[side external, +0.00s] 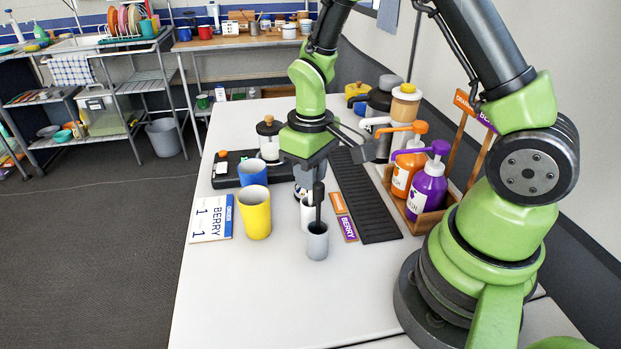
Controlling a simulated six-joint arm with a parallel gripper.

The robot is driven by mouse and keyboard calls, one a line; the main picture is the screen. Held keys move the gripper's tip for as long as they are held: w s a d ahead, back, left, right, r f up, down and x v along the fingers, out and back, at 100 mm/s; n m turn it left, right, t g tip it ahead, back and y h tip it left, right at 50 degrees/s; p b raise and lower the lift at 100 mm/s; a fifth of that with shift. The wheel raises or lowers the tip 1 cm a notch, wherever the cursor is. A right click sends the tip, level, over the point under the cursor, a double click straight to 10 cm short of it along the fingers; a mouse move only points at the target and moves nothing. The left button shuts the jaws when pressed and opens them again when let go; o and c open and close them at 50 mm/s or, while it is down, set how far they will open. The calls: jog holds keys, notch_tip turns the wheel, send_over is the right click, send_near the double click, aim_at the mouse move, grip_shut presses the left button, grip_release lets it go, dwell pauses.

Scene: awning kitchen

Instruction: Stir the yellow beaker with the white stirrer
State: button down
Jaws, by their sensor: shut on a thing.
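The yellow beaker (255,214) stands upright on the white table, left of my gripper (315,182). My gripper points down and is shut on the upper part of a thin upright stirrer (318,208), which looks dark grey here, not white. The stirrer's lower end reaches down to the mouth of a small grey cup (317,244); its tip is hidden. Nothing of mine touches the yellow beaker. Its inside is mostly hidden from this side.
A white cup (306,215) is close behind the grey cup. A black ribbed tray (364,200) and pump bottles (427,185) stand to the right. The front left table is clear.

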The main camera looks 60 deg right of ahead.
jog(key=r, duration=0.9)
jog(key=shift+w+a, duration=0.1)
jog(key=shift+w, duration=0.15)
jog(key=w+a+r+t+y, duration=0.2)
jog(key=w+a+r, duration=0.3)
notch_tip(320, 180, down, 14)
jog(key=shift+w, duration=0.25)
dwell(0.4)
jog(key=shift+s+d, duration=0.15)
dwell(0.4)
